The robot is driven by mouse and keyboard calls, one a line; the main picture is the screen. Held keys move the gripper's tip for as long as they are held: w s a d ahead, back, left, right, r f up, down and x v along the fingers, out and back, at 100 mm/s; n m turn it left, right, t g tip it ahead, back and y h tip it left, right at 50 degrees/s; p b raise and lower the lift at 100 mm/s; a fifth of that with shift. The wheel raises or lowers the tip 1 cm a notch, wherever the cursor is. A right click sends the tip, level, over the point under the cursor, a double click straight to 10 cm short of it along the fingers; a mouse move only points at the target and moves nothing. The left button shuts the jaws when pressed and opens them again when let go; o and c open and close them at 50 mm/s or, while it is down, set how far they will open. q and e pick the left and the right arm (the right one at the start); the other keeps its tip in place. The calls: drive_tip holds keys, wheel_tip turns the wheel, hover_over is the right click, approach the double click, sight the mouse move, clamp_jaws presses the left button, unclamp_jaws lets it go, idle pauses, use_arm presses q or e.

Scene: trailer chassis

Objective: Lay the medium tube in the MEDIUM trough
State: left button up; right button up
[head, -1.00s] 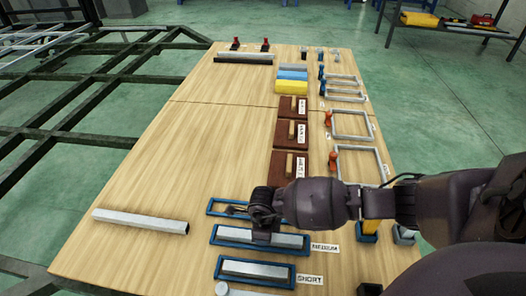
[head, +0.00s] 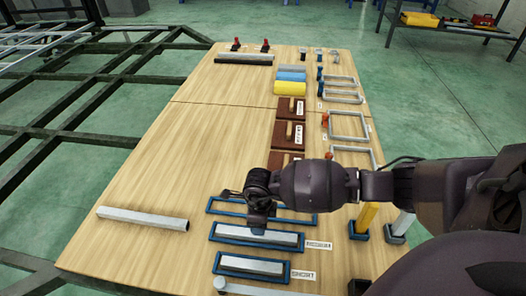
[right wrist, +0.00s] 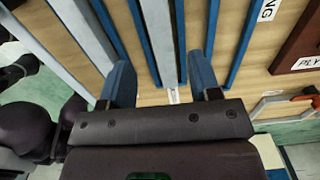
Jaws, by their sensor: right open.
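The medium tube (head: 270,236), a pale grey square bar, lies in the blue-rimmed MEDIUM trough (head: 211,235), lengthwise along it. In the right wrist view the tube (right wrist: 160,35) runs between the trough's blue sides. My right gripper (head: 258,217) is above the far side of this trough. In the right wrist view its open fingers (right wrist: 163,82) stand apart on either side of the trough, with nothing held between them. My left gripper is not in view.
The SHORT trough (head: 217,266) in front holds a short tube (head: 252,266). The LONG trough (head: 300,217) behind looks empty; a long tube (head: 142,217) lies on the bare left of the table. Brown blocks (head: 288,134) and grey frames (head: 348,124) stand farther back.

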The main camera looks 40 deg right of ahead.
use_arm(q)
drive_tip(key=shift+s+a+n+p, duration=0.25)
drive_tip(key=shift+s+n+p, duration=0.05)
drive_tip(key=shift+p, duration=0.35)
use_arm(e)
wheel_tip(320, 180, up, 5)
drive_tip(key=shift+r, duration=0.1)
